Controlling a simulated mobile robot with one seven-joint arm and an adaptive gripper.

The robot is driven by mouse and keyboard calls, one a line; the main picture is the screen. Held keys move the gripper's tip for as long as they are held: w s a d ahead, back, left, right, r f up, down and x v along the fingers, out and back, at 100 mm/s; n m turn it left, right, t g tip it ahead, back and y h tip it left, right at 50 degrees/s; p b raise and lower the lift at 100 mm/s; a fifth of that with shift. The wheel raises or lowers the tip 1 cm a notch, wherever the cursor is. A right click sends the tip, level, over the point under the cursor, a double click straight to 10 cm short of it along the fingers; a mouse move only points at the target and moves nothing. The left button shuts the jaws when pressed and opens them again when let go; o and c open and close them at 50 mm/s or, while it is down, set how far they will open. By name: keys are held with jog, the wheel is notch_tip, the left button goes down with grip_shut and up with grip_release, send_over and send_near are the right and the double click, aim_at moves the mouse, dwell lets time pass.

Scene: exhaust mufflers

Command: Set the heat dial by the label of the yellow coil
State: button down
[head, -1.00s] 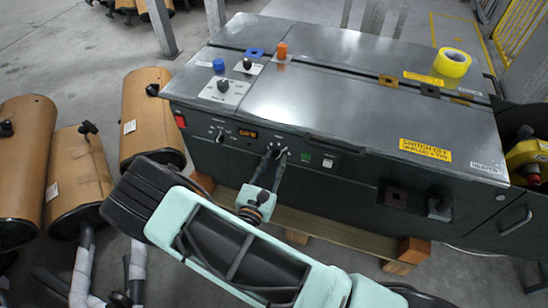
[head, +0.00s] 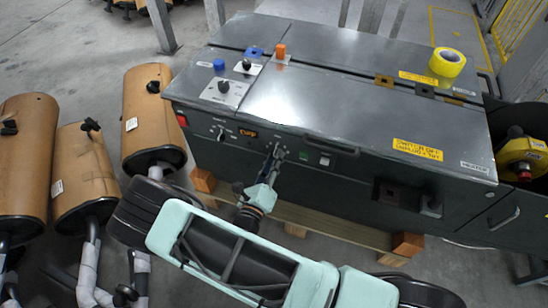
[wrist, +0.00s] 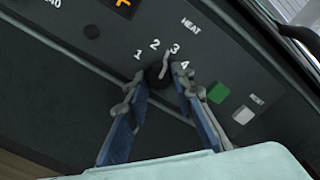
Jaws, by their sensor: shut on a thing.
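The heat dial (wrist: 158,76) is a dark knob on the machine's front panel, under the word HEAT, with numbers 1 to 4 around it. In the head view my gripper (head: 274,156) reaches the front panel and hides most of the dial. A yellow coil (head: 447,62) like a tape roll lies on the machine's top at the back right. Any label writing on it is too small to read.
The grey machine (head: 370,115) has a front handle (head: 331,145). A green button (wrist: 218,92) and a pale button (wrist: 243,115) sit right of the dial. Another yellow round part (head: 520,152) is at the far right. Brown mufflers (head: 85,165) stand on the left.

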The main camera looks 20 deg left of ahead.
jog(key=n+p, duration=0.1)
jog(key=n, duration=0.4)
jog(key=shift+n, duration=0.4)
dwell(0.4)
jog(key=c, duration=1.7)
grip_release()
jog(key=shift+o, duration=0.2)
jog(key=shift+s, duration=0.1)
jog(key=s, duration=1.1)
jog(key=shift+s+a, duration=0.4)
jog(key=shift+a, duration=0.05)
